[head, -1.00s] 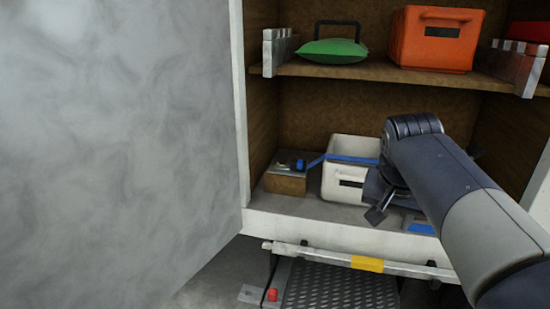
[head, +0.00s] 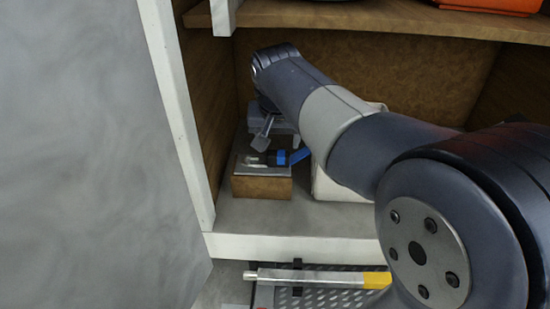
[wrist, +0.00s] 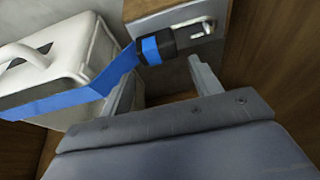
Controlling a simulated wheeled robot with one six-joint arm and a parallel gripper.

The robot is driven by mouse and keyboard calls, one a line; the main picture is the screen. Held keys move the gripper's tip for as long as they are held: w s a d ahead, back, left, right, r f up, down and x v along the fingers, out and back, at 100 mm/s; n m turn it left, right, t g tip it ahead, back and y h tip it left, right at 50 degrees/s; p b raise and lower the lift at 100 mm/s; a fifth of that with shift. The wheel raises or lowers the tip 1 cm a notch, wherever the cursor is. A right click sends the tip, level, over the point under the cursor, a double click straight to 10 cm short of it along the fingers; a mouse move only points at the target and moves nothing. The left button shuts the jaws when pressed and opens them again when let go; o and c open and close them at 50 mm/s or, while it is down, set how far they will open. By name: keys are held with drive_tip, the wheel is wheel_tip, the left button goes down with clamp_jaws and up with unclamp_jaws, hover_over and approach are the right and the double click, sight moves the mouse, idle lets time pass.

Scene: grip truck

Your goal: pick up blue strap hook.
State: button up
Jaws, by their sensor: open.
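The blue strap hook (head: 275,158) has a black and blue body and a pale metal hook end. It lies on the grey top of a small wooden box (head: 262,187) in the lower left of the cabinet. In the wrist view the hook (wrist: 156,47) is just beyond my fingertips, with its blue strap (wrist: 75,98) running left across a white bin (wrist: 55,62). My gripper (wrist: 165,66) is open and empty, one finger either side of the gap below the hook. In the head view my gripper (head: 262,133) is just above and behind the hook.
The cabinet's left wall (head: 208,110) stands close to my gripper, and a shelf (head: 370,22) is overhead. The white bin is right of the box, partly hidden by my arm. Bare cabinet floor (head: 250,214) lies in front of the box.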

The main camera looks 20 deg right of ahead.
sight(278, 153)
drive_tip(key=shift+s+b+x, duration=0.15)
drive_tip(key=shift+x, duration=1.25)
drive_tip(key=shift+s+b+x, duration=0.15)
drive_tip(key=shift+x, duration=1.25)
drive_tip(key=shift+a+f, duration=0.1)
drive_tip(key=shift+c, duration=0.2)
drive_tip(key=c, duration=0.8)
